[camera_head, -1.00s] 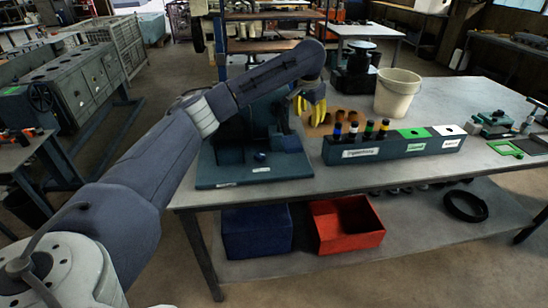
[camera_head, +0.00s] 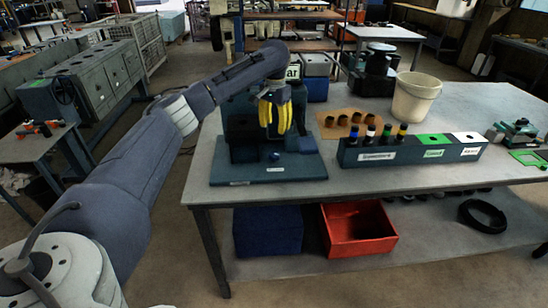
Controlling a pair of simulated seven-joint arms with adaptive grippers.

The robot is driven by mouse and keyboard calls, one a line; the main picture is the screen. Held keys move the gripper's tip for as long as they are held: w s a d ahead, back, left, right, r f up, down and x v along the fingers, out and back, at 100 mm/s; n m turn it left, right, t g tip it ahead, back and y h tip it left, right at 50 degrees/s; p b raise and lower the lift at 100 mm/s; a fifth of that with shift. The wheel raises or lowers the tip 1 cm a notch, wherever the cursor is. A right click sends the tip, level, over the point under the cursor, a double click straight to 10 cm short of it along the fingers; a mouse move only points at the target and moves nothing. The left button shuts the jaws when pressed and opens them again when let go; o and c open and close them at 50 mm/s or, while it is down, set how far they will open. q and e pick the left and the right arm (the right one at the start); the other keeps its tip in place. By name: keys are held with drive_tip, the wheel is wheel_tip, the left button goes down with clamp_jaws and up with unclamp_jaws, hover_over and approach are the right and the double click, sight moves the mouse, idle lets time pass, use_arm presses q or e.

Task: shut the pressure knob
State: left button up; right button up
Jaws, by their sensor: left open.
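A dark blue-green bench test rig with a flat base plate (camera_head: 235,177) stands at the left end of the table. A small blue knob (camera_head: 274,157) sits low at the rig's front; I cannot tell for sure that it is the pressure knob. My left gripper (camera_head: 275,126) has yellow fingers pointing down, spread apart and empty. In the picture it is above the blue knob, in front of the rig's upper part, and the gap in depth is unclear. My left arm and gripper hide much of the rig's upper part. My right gripper is not in view.
Right of the rig, a long labelled rack (camera_head: 408,153) holds several dark cylinders with coloured bands. Behind it are a brown mat (camera_head: 327,130) with small dark cups and a cream bucket (camera_head: 415,97). The table (camera_head: 510,100) has free room at the back right. A red bin (camera_head: 357,230) is below.

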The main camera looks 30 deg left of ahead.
sight(275, 153)
use_arm(q)
wheel_tip(275, 153, down, 14)
drive_tip(key=shift+f, duration=0.15)
idle(0.4)
drive_tip(key=c, duration=1)
drive_tip(key=shift+m, duration=2.3)
drive_tip(key=shift+d, duration=0.1)
drive_tip(key=o, duration=1)
wheel_tip(275, 153, up, 12)
